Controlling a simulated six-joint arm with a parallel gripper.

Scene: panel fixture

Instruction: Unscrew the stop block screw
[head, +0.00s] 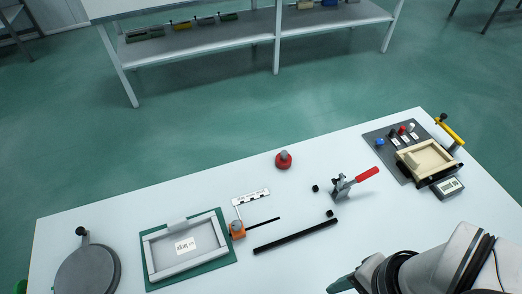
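A small orange block (237,230) sits on the table beside the green-based frame fixture; it may be the stop block. A thin black rod (264,222) extends from it to the right. A screw on the block is too small to make out. My arm enters at the lower right, and what looks like my gripper (343,284) is at the bottom edge, partly cut off. It is right of and nearer than the orange block, well apart from it. Its fingers cannot be made out.
A frame fixture (152,258) with a label is left of the block. A black bar (296,236), a red-handled clamp (345,185), a red knob (283,160) and small black knobs stand nearby. A dark board (381,150) with a wooden tray is at right, a round grey plate (88,272) at left.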

